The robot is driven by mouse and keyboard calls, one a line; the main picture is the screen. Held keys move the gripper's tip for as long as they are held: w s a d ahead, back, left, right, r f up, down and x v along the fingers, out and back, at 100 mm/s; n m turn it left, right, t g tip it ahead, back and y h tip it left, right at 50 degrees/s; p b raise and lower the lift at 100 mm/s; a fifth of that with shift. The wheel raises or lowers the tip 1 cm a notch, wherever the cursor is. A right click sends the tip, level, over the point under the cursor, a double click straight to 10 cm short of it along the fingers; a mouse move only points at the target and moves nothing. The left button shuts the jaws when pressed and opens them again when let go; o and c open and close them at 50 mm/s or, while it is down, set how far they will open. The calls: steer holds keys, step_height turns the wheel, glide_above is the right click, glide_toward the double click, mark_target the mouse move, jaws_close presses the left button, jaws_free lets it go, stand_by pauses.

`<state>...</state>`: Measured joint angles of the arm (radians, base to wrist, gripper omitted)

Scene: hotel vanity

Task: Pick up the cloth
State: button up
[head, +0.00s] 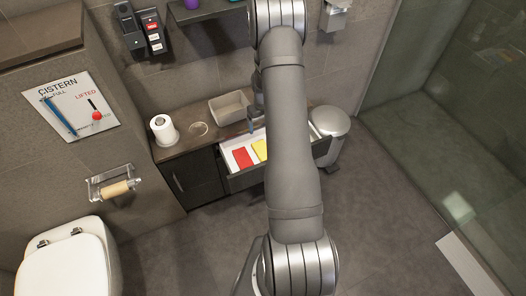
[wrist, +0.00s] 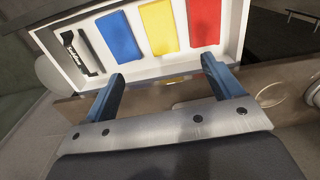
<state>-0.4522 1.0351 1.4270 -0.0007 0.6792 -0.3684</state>
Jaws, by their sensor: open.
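An open drawer (head: 236,183) under the counter has a white inside that also shows in the wrist view (wrist: 240,12). In it lie flat blue (wrist: 118,37), yellow (wrist: 159,27) and red (wrist: 203,22) pieces that look like folded cloths. I cannot tell which one is the cloth meant. In the head view the red piece (head: 242,158) and yellow piece (head: 260,149) show, and my arm hides the blue one. My gripper (wrist: 162,70) is open and empty, its blue fingers spread apart near the drawer edge. In the head view it is partly hidden behind my arm.
A slim black item with a white label (wrist: 78,50) lies in the drawer beside the blue piece. On the counter (head: 180,147) stand a toilet roll (head: 162,130), a clear glass (head: 199,129) and a beige box (head: 231,107). A metal bin (head: 330,121) stands right of the drawer.

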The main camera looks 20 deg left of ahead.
step_height(320, 180, down, 11)
steer(key=shift+f, duration=0.1)
steer(key=shift+w+a+f, duration=0.1)
steer(key=shift+f, duration=1.4)
steer(key=shift+w+f, duration=0.1)
steer(key=shift+f, duration=1.35)
steer(key=c, duration=1.1)
